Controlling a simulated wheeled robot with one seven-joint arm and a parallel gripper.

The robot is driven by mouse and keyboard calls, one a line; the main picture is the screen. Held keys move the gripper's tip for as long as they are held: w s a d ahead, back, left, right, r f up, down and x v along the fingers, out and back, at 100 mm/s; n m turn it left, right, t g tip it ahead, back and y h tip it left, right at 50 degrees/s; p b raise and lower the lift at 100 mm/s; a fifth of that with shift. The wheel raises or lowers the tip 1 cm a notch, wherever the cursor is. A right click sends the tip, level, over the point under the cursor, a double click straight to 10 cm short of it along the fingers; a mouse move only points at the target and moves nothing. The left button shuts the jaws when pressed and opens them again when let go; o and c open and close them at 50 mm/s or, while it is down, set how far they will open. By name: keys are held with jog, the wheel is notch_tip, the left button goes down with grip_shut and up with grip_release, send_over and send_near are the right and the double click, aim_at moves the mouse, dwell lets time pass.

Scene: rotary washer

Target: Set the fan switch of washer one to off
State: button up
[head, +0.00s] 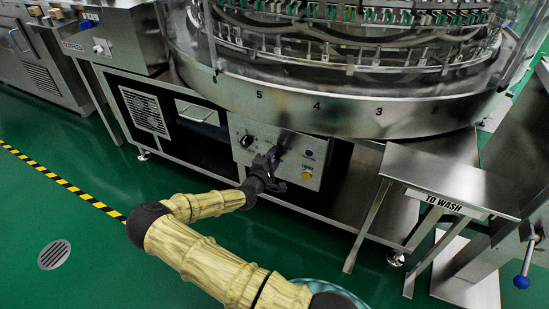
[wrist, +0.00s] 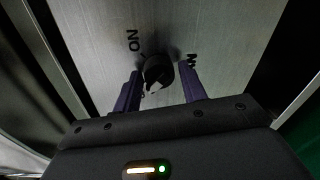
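The washer's grey control panel (head: 310,140) is on the front of the machine in the head view. My gripper (head: 274,156) is right in front of the panel's middle and hides part of it. In the wrist view a black rotary switch (wrist: 158,72) stands on the brushed metal panel (wrist: 200,25). "ON" is printed to its upper left; a second label to its right is partly hidden and unreadable. My gripper's two purple fingers (wrist: 160,77) are apart, one on each side of the switch, with gaps visible. Whether this is the fan switch cannot be read.
Another black knob (head: 246,141) and a yellow button (head: 306,175) are on the same panel. A metal table marked "TO WASH" (head: 450,180) stands to the right. The round washer basin (head: 300,108) overhangs above. Green floor (head: 60,190) is clear at left.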

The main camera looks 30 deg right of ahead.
jog(key=shift+o, duration=1.1)
jog(key=shift+s+r, duration=0.1)
jog(key=shift+s+a, duration=0.15)
jog(key=shift+a, duration=0.2)
jog(key=p+v, duration=0.4)
jog(key=v, duration=1.2)
jog(key=shift+s+a, duration=0.2)
